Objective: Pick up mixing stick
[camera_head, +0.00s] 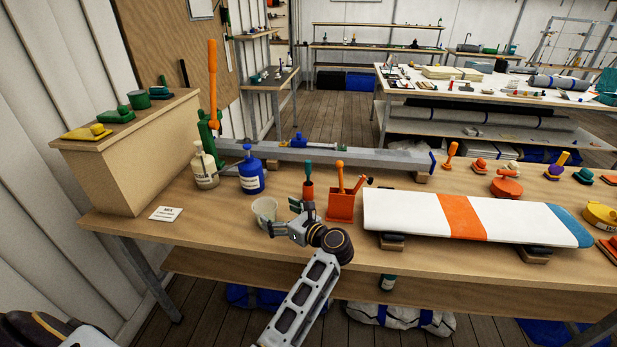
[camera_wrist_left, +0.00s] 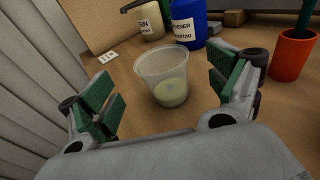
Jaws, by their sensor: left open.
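A translucent mixing cup (camera_head: 265,210) stands upright on the bench. In the left wrist view the cup (camera_wrist_left: 163,72) holds a little pale liquid and no stick shows in it. My left gripper (camera_head: 284,217) is open and empty near the cup, and its green-padded fingers (camera_wrist_left: 166,88) appear on either side of the cup in the wrist view. A small orange-red pot (camera_head: 308,190) right of the cup holds a green-handled tool (camera_head: 308,169). A red box (camera_head: 341,207) holds orange-handled tools (camera_head: 340,174). I cannot tell which is the mixing stick. My right gripper is not in view.
A cream bottle (camera_head: 205,168) and a blue bottle (camera_head: 251,173) stand behind the cup. A white card (camera_head: 166,214) lies left of it. A white, orange and blue board (camera_head: 410,213) lies to the right. The bench front left of the cup is clear.

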